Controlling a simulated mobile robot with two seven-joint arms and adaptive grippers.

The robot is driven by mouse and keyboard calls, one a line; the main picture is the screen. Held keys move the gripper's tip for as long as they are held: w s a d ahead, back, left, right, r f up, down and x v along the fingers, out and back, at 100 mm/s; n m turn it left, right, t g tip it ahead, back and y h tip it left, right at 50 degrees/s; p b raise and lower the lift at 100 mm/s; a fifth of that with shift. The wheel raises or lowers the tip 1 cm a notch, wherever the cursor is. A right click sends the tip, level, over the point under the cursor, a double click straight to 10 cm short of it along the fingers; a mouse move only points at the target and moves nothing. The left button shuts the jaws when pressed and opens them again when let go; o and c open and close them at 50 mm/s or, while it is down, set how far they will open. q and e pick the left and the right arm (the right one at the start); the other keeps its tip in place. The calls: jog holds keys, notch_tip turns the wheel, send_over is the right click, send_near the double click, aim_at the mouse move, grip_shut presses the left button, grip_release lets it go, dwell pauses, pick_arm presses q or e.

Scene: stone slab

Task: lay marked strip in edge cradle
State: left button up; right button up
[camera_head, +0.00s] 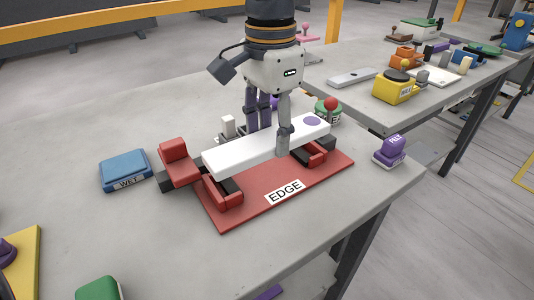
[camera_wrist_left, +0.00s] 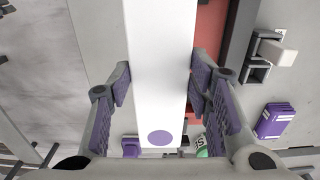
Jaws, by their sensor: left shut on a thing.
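The marked strip (camera_head: 240,149) is a long white bar with a purple dot near its far right end. The strip also fills the middle of the left wrist view (camera_wrist_left: 162,60), dot toward the bottom. My left gripper (camera_head: 273,138) comes down from above and is shut on the strip, with a finger on each long side. The edge cradle (camera_head: 244,205) is a red base labelled EDGE with red and black holders at both ends. The strip lies lengthwise over these holders; I cannot tell whether it touches them. My right gripper is not in view.
A blue WET block (camera_head: 125,170) stands left of the cradle. A purple block (camera_head: 389,151) sits near the table's right edge. A green item with a red knob (camera_head: 329,108) stands behind the strip's right end.

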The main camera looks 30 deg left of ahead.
pick_arm(q)
jog(key=w+f, duration=0.1)
jog(key=w+a+f, duration=0.1)
jog(key=f, duration=0.1)
jog(key=w+f, duration=0.1)
jog(key=shift+a+f+b, duration=0.3)
jog(key=shift+a+b, duration=0.05)
jog(key=f, duration=0.4)
jog(key=shift+w+a, duration=0.25)
jog(key=shift+w, duration=0.1)
jog(key=shift+r, duration=0.15)
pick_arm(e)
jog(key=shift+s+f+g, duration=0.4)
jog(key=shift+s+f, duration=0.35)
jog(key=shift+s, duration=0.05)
pick_arm(q)
jog(key=o, duration=1.5)
jog(key=shift+o, duration=0.2)
jog(key=shift+s, duration=0.1)
notch_tip(320, 180, up, 12)
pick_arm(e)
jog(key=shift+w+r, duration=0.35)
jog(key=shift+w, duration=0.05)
